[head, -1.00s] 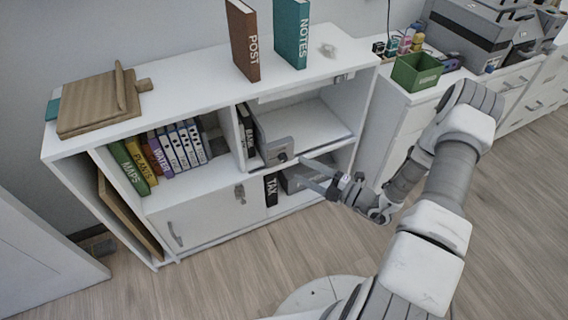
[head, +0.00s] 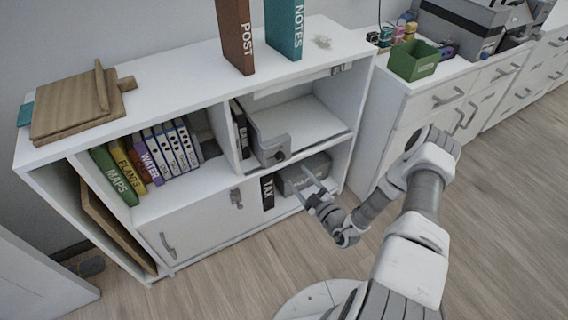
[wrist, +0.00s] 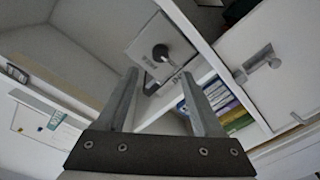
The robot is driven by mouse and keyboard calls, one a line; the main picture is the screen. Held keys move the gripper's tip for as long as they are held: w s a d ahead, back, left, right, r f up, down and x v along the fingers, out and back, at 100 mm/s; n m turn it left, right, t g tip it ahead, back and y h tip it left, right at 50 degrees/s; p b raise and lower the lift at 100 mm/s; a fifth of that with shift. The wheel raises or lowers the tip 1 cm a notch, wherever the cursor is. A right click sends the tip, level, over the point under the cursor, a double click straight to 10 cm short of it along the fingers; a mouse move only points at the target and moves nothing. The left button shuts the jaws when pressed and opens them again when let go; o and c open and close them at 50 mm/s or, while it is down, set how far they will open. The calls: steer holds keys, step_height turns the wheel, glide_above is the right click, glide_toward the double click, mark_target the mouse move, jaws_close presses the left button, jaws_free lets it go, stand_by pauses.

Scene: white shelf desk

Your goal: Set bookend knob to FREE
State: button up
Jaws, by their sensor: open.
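The grey metal bookend (head: 272,147) stands in the open upper right bay of the white shelf, beside dark upright books (head: 240,130). Its plate (wrist: 145,35) faces the wrist camera and carries a dark round knob (wrist: 162,53). Small lettering is beside the knob; one label appears to read FREE, but the knob's setting is unclear. My gripper (head: 306,180) is open and empty, in front of the shelf, below and right of the bookend in the head view. In the wrist view its fingertips (wrist: 158,77) are apart, with the knob beyond and between them, not visibly touched.
A grey box (head: 300,175) and a TAX binder (head: 268,190) sit in the lower bay behind my gripper. A sliding door (head: 200,222) with handles covers the lower left. POST (head: 235,40) and NOTES (head: 284,30) books stand on top.

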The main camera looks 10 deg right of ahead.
mark_target(282, 159)
steer(key=b+x, duration=0.2)
steer(key=x, duration=0.7)
steer(key=shift+w+a, duration=0.2)
steer(key=shift+w, duration=0.15)
steer(key=shift+c, duration=0.3)
jaws_close()
